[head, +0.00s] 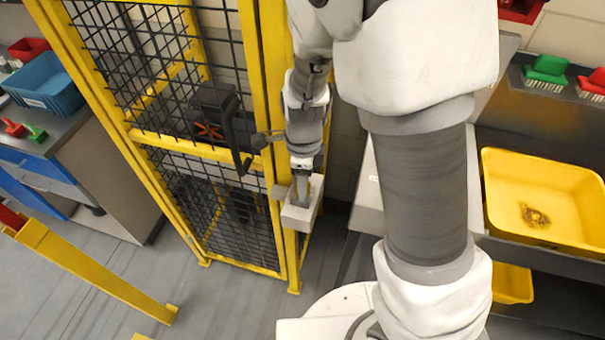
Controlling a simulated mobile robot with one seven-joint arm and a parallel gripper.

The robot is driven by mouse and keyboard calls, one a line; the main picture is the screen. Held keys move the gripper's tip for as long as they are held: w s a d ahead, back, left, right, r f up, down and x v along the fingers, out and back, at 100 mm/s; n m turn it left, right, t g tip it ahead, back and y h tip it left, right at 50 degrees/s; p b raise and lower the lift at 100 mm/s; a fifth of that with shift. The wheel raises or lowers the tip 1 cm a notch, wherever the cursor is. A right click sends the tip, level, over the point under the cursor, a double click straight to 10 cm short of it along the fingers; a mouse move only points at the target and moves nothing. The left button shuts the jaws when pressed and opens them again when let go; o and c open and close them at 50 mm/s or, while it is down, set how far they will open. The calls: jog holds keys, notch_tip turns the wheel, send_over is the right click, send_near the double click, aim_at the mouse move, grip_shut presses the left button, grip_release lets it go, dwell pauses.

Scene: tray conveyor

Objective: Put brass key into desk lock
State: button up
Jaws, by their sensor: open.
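My gripper (301,188) is open and points down near the middle of the head view, beside the yellow fence post. Its fingers are at a light grey box (298,217) by the post; I cannot tell whether they touch it. I cannot make out a brass key; the fingers and box are too small to show one. I cannot make out a desk lock either. A grey desk or cabinet with blue drawers (40,170) stands at the far left, but no keyhole shows on it.
A yellow mesh fence (140,137) with a dark handle (237,150) stands left of my arm. A yellow bin (588,190) holds a small brownish pile at right. A blue bin (47,90) and brushes are on the left desk. A yellow rail (95,272) crosses the floor.

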jog(key=shift+f, duration=0.1)
grip_shut()
jog(key=shift+r, duration=0.25)
dwell(0.3)
jog(key=shift+r+p, duration=1.55)
jog(key=shift+p, duration=0.3)
jog(key=shift+r, duration=0.1)
jog(key=shift+r+p, duration=0.95)
jog(key=shift+d+r, duration=0.1)
jog(key=shift+r, duration=0.9)
